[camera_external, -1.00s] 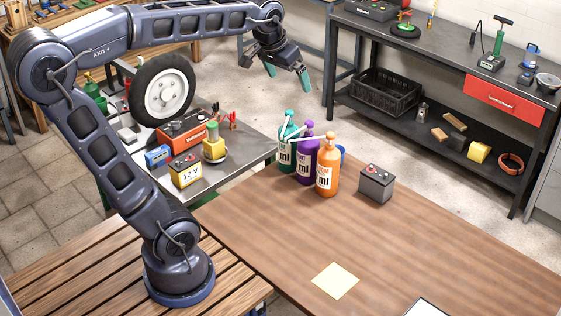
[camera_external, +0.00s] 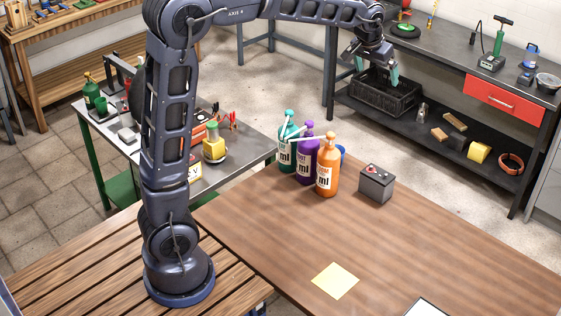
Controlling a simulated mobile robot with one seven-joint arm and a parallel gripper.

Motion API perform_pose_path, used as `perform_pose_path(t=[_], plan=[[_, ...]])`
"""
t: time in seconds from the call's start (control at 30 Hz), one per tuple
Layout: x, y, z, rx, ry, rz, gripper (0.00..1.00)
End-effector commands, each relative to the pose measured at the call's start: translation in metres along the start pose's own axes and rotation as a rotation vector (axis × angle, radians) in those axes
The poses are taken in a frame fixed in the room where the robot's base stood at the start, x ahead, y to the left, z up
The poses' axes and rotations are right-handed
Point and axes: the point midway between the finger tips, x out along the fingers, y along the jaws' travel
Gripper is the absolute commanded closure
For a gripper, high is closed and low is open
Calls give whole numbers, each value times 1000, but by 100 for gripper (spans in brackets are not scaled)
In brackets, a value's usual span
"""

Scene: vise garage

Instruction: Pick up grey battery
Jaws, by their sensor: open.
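The grey battery (camera_external: 376,184) is a small dark grey box with a lighter front and a red spot on top. It stands upright on the brown wooden table (camera_external: 430,240), near its back edge. My gripper (camera_external: 377,76) is open and empty, with teal fingertips pointing down. In the picture it appears above the battery, in front of the black crate on the far bench. It is clear of the battery and touches nothing that I can see.
Orange (camera_external: 327,168), purple (camera_external: 306,155) and teal (camera_external: 287,143) bottles stand just left of the battery, with a blue item partly hidden behind them. A yellow note (camera_external: 335,281) lies on the table. The table right of the battery is clear. The black crate (camera_external: 370,104) sits on the bench's lower shelf.

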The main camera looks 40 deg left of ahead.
Motion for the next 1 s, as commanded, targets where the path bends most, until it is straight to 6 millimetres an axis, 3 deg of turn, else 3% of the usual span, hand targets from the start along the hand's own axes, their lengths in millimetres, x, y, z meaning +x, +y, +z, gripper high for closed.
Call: perform_pose_path(t=[0.33, 0.47, 0.67, 1.0], plan=[[24, 19, -21, 5, 2, -7, 0], [51, 18, -8, 5, -2, -8, 0], [100, 18, 13, 5, -3, -9, 0], [212, 16, 60, 5, -4, -9, 0]])
